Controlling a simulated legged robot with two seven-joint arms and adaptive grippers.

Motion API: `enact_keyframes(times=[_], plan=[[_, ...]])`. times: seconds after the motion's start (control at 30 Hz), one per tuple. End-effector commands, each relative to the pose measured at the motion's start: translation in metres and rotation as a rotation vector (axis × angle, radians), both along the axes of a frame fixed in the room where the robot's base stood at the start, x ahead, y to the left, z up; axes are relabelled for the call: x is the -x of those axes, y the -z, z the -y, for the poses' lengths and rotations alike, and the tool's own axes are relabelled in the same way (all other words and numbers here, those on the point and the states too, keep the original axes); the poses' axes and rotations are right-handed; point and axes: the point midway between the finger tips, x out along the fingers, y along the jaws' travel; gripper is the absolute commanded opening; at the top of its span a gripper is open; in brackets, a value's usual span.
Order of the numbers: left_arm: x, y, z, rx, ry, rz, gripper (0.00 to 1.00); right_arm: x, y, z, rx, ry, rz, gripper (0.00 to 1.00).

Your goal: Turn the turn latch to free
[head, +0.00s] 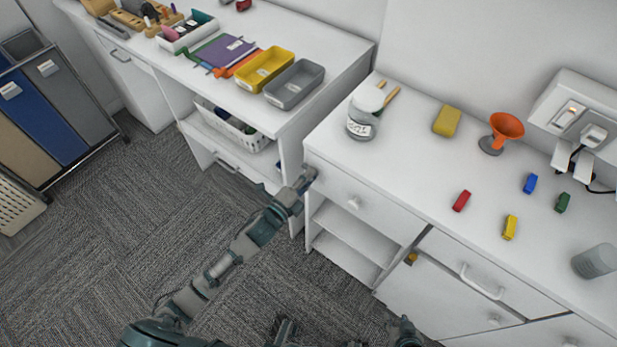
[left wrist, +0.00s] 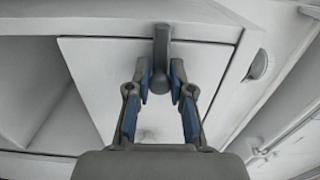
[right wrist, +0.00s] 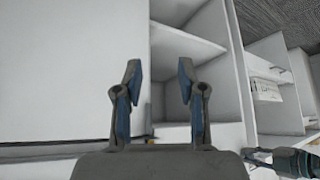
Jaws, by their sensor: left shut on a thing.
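The turn latch (left wrist: 161,50) is a grey bar with a rounded lower end on a white panel. It points downward in the left wrist view. My left gripper (left wrist: 161,82) has its fingers on either side of the latch's lower end and is shut on it. In the head view my left gripper (head: 304,181) is at the left corner of the right-hand cabinet, and the latch is hidden there. My right gripper (right wrist: 157,82) is open and empty in the right wrist view, facing a white panel and open shelves.
The right-hand counter holds a jar (head: 362,116), a yellow sponge (head: 447,121), an orange funnel (head: 507,126) and several small blocks. Open shelves (head: 349,240) lie below the drawer with a round knob (head: 353,203). The carpet (head: 120,235) left of my arm is clear.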

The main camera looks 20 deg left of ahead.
Motion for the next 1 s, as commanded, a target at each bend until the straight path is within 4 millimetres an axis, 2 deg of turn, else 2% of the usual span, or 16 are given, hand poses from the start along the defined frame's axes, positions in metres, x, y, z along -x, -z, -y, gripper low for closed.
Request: enact_keyframes(times=[0.47,1.0], plan=[[0.002,0.001,0.005,0.024,0.009,-0.011,0.0,0.009,0.003,0.004,0.012,0.002,-0.048,0.4],[0.002,-0.003,0.006,0.076,0.011,-0.027,0.0,0.035,0.007,0.014,0.046,0.011,-0.178,0.4]])
